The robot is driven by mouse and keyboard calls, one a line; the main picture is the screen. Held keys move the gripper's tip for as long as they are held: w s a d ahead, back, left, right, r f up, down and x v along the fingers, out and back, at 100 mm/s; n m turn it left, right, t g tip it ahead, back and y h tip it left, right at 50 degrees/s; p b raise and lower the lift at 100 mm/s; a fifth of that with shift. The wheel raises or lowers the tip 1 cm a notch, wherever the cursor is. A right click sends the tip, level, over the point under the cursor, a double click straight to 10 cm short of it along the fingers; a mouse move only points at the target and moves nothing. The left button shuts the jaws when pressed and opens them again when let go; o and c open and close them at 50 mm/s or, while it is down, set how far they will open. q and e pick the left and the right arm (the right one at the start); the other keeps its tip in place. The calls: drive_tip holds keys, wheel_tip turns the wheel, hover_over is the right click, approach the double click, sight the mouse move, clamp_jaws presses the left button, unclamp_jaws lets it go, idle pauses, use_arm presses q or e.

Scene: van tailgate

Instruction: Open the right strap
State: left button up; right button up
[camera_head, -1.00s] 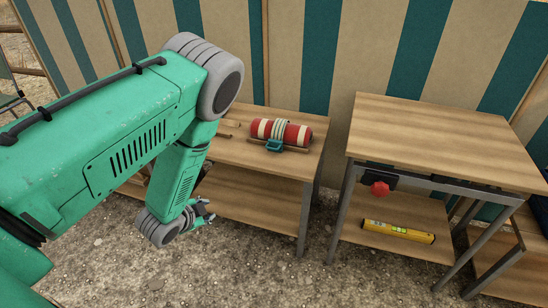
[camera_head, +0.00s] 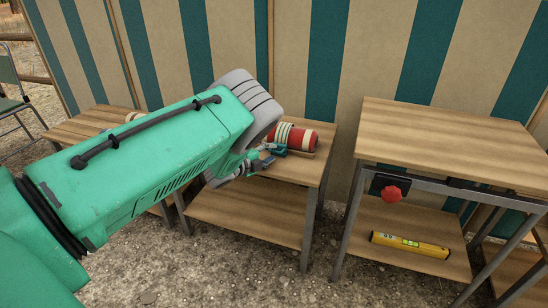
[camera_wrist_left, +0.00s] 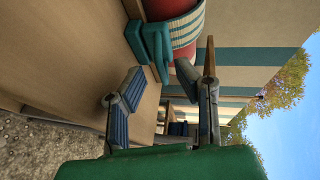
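A red and cream roll (camera_head: 300,138) lies on the top of the low wooden bench, with a pale strap (camera_head: 281,134) around it. A teal buckle (camera_head: 273,149) is at the strap's front, partly hidden by my gripper in the head view. My left gripper (camera_head: 262,159) is right at the buckle. In the left wrist view my left gripper (camera_wrist_left: 160,82) is open, its two fingers well apart. There the teal buckle (camera_wrist_left: 152,45) is just ahead of the fingertips, and I cannot tell whether they touch it. My right gripper is not in view.
The wooden bench (camera_head: 250,213) has a lower shelf. A taller table (camera_head: 440,135) stands to the right, with a red knob (camera_head: 391,194) under its top and a yellow level (camera_head: 410,244) on its shelf. A striped canvas wall (camera_head: 365,50) stands behind. My arm covers the bench's left part.

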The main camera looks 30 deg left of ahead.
use_arm(q)
drive_tip(key=shift+x, duration=0.95)
clamp_jaws()
